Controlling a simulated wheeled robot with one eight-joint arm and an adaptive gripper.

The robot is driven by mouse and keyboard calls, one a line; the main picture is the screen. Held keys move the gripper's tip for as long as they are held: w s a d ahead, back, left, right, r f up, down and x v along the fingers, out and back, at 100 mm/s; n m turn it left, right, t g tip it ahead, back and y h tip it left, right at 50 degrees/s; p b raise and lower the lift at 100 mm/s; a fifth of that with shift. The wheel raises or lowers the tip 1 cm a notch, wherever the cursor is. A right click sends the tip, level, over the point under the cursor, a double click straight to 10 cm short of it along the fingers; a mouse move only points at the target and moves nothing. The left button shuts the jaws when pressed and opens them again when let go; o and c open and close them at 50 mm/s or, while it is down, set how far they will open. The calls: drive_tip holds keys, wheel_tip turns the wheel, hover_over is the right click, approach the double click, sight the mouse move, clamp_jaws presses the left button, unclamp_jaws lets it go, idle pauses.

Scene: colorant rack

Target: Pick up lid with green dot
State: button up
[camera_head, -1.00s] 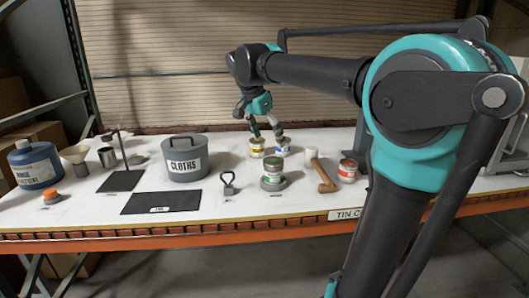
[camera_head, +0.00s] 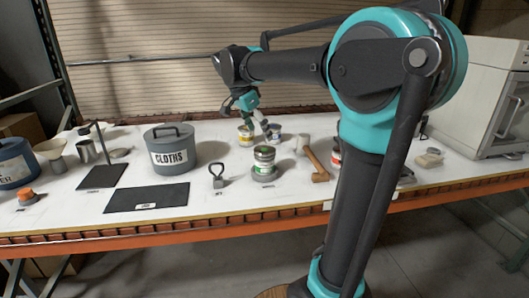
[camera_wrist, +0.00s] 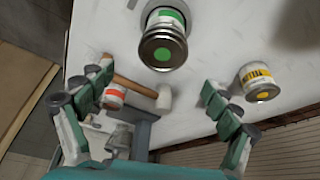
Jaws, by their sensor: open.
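The green-marked tin (camera_head: 264,155) stands upright on a round grey base near the middle of the white table. My gripper (camera_head: 253,122) is over the back of the table, by the yellow tin and behind the green-marked one. In the wrist view my gripper (camera_wrist: 156,80) has its fingers spread wide with nothing between the tips. The lid lies beyond the fingertips.
A red tin (camera_wrist: 114,95) is mostly behind my arm in the head view. The CLOTHS pot (camera_head: 170,153) and black mat (camera_head: 147,197) are left.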

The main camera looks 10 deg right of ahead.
sight(264, 149)
drive_tip(key=shift+a+x, duration=0.2)
drive_tip(key=shift+x, duration=1.35)
drive_tip(key=shift+a+x, duration=0.15)
drive_tip(key=shift+x, duration=1.4)
drive_tip(key=shift+f, duration=0.1)
drive_tip(key=c, duration=0.8)
